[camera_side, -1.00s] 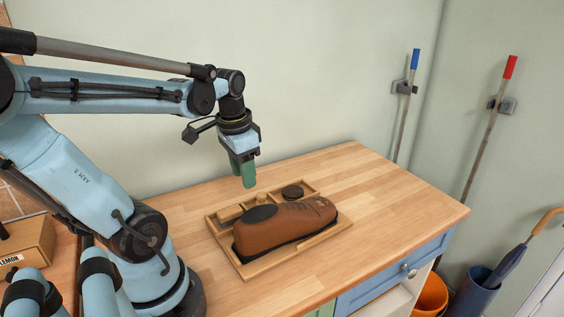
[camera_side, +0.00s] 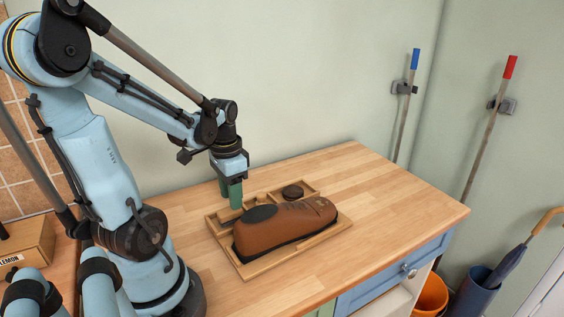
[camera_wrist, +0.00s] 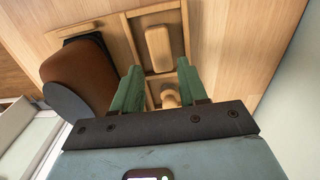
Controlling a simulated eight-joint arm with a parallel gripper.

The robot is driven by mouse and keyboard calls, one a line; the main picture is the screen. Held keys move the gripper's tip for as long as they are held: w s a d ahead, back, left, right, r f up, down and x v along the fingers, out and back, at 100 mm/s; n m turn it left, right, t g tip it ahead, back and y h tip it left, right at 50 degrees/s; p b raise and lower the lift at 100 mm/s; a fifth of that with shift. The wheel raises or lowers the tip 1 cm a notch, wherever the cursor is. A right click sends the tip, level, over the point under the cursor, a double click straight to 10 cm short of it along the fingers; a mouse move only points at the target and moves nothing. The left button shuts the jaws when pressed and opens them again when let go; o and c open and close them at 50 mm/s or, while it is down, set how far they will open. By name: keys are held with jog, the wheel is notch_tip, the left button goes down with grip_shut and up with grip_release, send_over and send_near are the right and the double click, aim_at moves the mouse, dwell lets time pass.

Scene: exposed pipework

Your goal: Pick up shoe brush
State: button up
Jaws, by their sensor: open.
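My gripper (camera_side: 232,192) is open and points down over the left end of a wooden tray (camera_side: 285,257). In the wrist view, my two green fingers (camera_wrist: 160,82) stand apart. An oblong, wooden-backed piece that looks like the shoe brush (camera_wrist: 158,47) lies in a tray compartment just beyond the fingertips. A smaller rounded wooden piece (camera_wrist: 170,98) shows between the fingers, partly hidden by my gripper. Nothing is held. In the side view, my fingers cover part of the brush's end of the tray.
A brown shoe (camera_side: 290,222) fills the tray's front side and stands close to my left finger in the wrist view (camera_wrist: 75,75). A dark round tin (camera_side: 292,192) sits at the tray's back. The worktop (camera_side: 385,205) right of the tray is clear.

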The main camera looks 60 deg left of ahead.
jog(key=shift+w+a+f, duration=0.1)
jog(key=shift+f, duration=1.25)
jog(key=shift+w+f, duration=0.1)
jog(key=shift+f, duration=1.2)
jog(key=shift+c, duration=0.3)
jog(key=c, duration=0.7)
jog(key=shift+r, duration=0.1)
jog(key=shift+r, duration=4.95)
